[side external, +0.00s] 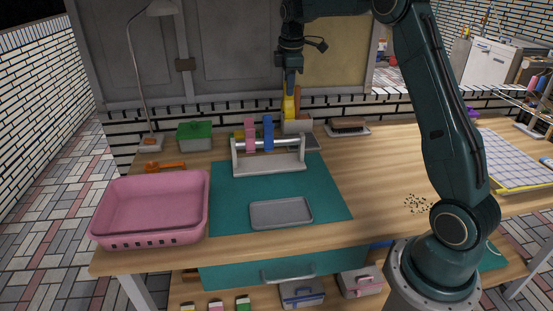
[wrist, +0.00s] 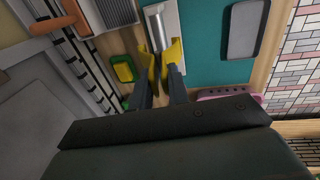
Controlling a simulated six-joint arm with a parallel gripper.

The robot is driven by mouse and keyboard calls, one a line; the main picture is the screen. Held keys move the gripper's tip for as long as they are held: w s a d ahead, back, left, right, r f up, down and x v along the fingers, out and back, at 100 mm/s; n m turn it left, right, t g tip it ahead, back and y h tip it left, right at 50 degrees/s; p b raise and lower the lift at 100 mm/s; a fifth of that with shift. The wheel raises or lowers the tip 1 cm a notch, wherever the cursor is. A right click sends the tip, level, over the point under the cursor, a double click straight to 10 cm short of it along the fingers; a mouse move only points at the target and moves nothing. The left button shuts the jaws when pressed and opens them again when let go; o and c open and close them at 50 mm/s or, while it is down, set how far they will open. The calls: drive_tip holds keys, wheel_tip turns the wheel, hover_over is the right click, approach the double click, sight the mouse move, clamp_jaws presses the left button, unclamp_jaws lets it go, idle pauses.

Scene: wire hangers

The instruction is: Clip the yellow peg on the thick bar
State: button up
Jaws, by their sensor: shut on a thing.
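My gripper (side external: 290,88) is shut on the yellow peg (side external: 289,106), which points down above the right end of the small rack (side external: 268,166). The rack's pale bar (side external: 283,142) carries a pink peg (side external: 250,135) and a blue peg (side external: 268,132). In the wrist view, the gripper fingers (wrist: 159,82) hold the yellow peg (wrist: 174,54), whose two yellow parts show apart. The thick silver bar (wrist: 155,24) lines up between them. In the side view the peg looks higher than the bar and apart from it. The wrist view does not show the gap.
A grey tray (side external: 281,213) lies on the teal mat (side external: 230,205). A pink basket (side external: 150,205) stands at the left. The table right of the mat is mostly clear.

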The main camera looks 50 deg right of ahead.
drive_tip(key=shift+f, duration=0.25)
drive_tip(key=shift+w+d+f, duration=0.2)
drive_tip(key=shift+f, duration=1.7)
drive_tip(key=shift+w+d+f, duration=0.25)
drive_tip(key=shift+f, duration=1.7)
drive_tip(key=shift+w+d+f, duration=0.2)
drive_tip(key=shift+f, duration=1.7)
drive_tip(key=shift+f, duration=0.2)
drive_tip(key=o, duration=1.8)
drive_tip(key=shift+o, duration=0.2)
drive_tip(key=shift+r, duration=0.1)
